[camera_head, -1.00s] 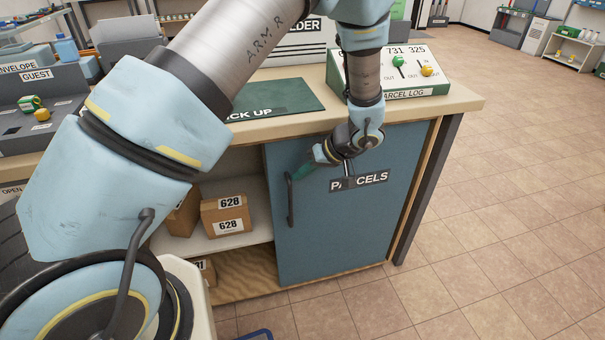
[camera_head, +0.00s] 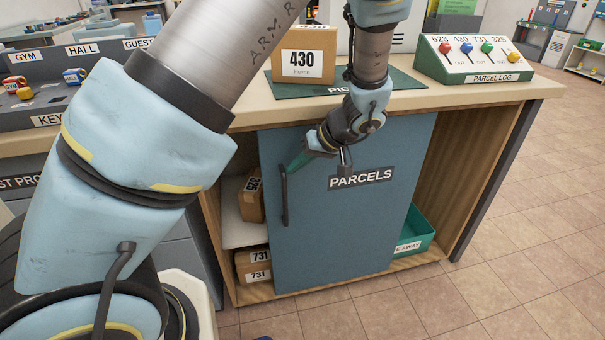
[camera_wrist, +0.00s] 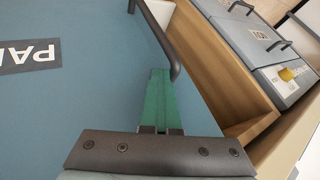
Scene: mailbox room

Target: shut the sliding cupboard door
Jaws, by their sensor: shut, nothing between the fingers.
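The blue sliding door (camera_head: 345,235), marked PARCELS, stands across the middle of the cupboard (camera_head: 475,165). The cupboard is open on both sides of it: a narrow gap at the left, a wider one at the right. The black bar handle (camera_head: 284,200) is upright near the door's left edge. My gripper (camera_head: 298,162) is shut and empty, its green fingers at the right side of the handle's upper part. In the wrist view, the fingers (camera_wrist: 160,95) lie close beside the handle (camera_wrist: 158,38); I cannot tell whether they touch.
Parcels (camera_head: 252,265) stand on the shelves in the left gap. A green tray (camera_head: 418,232) sits low in the right gap. On the counter are box 430 (camera_head: 303,55) on a green mat, and the PARCEL LOG lever panel (camera_head: 475,58). Floor at the right is clear.

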